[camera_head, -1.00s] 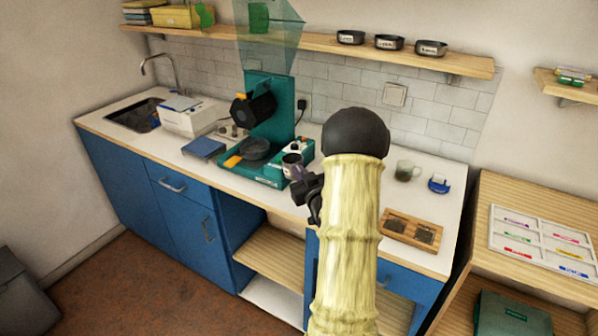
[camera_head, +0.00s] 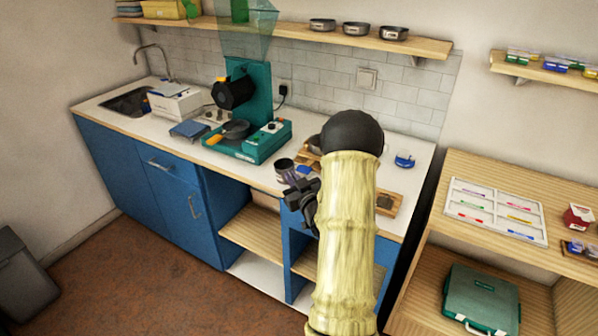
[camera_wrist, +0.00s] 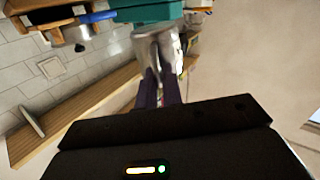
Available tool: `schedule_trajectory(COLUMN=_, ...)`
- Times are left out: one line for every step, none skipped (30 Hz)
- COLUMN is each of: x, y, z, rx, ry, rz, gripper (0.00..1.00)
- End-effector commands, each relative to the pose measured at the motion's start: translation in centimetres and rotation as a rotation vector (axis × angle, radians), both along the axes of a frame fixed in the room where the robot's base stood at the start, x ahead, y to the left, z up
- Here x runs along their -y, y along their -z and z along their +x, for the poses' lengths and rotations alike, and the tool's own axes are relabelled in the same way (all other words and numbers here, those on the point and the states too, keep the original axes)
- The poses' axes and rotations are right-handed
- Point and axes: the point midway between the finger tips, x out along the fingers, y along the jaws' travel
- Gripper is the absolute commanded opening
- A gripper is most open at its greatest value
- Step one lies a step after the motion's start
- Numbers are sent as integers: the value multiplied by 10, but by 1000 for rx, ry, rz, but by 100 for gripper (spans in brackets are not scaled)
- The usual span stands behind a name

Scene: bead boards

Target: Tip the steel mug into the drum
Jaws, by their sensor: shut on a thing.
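The steel mug (camera_head: 284,168) is held in my gripper (camera_head: 292,180), which is shut on it. It looks close to upright, in front of or over the counter's front edge, right of the teal machine's base. In the wrist view the mug (camera_wrist: 158,48) sits beyond the dark fingers (camera_wrist: 160,88). Its contents cannot be seen. The black drum (camera_head: 232,93) is mounted on the teal machine (camera_head: 262,95), to the left of and higher than the mug. The two are well apart. My arm hides part of the counter.
A pan with an orange handle (camera_head: 234,130) sits below the drum. A wooden tray (camera_head: 388,203) and a blue item (camera_head: 404,161) are on the right of the counter (camera_head: 385,140). A shelf (camera_head: 290,33) with several dark bowls runs above.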

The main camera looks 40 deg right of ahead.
Motion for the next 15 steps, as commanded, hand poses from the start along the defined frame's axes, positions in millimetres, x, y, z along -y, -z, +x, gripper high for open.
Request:
schedule_trajectory(x=-4, y=7, z=1, rx=-2, ry=-9, rz=2, gripper=0)
schedule_trajectory(x=-6, y=11, z=2, rx=-1, ry=-14, rz=1, gripper=0)
schedule_trajectory(x=-10, y=15, z=2, rx=-1, ry=-22, rz=1, gripper=0)
schedule_trajectory(x=-12, y=19, z=3, rx=-2, ry=-27, rz=2, gripper=0)
schedule_trajectory(x=-15, y=22, z=4, rx=-3, ry=-33, rz=2, gripper=0)
schedule_trajectory(x=-19, y=27, z=4, rx=-3, ry=-40, rz=2, gripper=0)
schedule_trajectory(x=-21, y=30, z=5, rx=-1, ry=-45, rz=1, gripper=0)
schedule_trajectory(x=-23, y=34, z=5, rx=-2, ry=-49, rz=2, gripper=0)
schedule_trajectory(x=-27, y=40, z=6, rx=-2, ry=-56, rz=2, gripper=0)
schedule_trajectory(x=-30, y=43, z=6, rx=-3, ry=-62, rz=1, gripper=0)
schedule_trajectory(x=-33, y=47, z=6, rx=-3, ry=-67, rz=3, gripper=0)
schedule_trajectory(x=-37, y=53, z=7, rx=-2, ry=-75, rz=3, gripper=0)
schedule_trajectory(x=-41, y=57, z=7, rx=-3, ry=-81, rz=2, gripper=0)
schedule_trajectory(x=-44, y=62, z=7, rx=-3, ry=-88, rz=3, gripper=0)
schedule_trajectory(x=-49, y=68, z=8, rx=-3, ry=-97, rz=3, gripper=0)
